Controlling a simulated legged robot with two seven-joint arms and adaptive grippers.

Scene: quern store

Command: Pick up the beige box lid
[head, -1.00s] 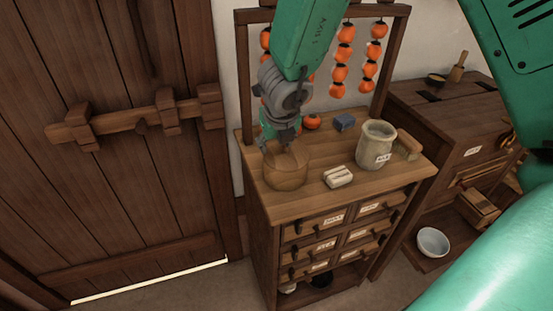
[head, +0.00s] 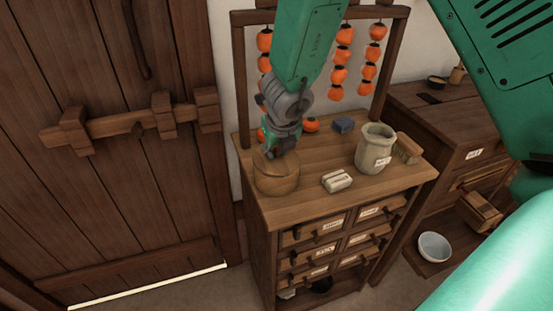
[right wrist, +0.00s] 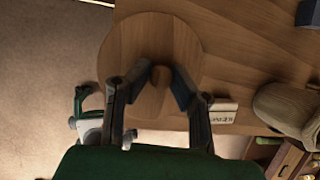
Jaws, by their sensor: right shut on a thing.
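A round wooden box (head: 277,184) stands at the left front of the cabinet top. Its brown, disc-shaped lid (head: 263,160) lies on top, and I see no clear gap under it. In the right wrist view the lid (right wrist: 128,52) is seen from above, with a small round knob (right wrist: 161,76) near its middle. My right gripper (head: 275,153) comes down from above onto the lid. In the right wrist view the right gripper (right wrist: 160,86) has its fingers on both sides of the knob and is shut on it.
On the cabinet top (head: 308,198) stand a pale block (head: 337,181), a stoneware jar (head: 375,150), a brush (head: 408,148) and a blue-grey box (head: 344,124). Orange fruit strings (head: 342,60) hang behind. A wooden door (head: 110,190) is at the left.

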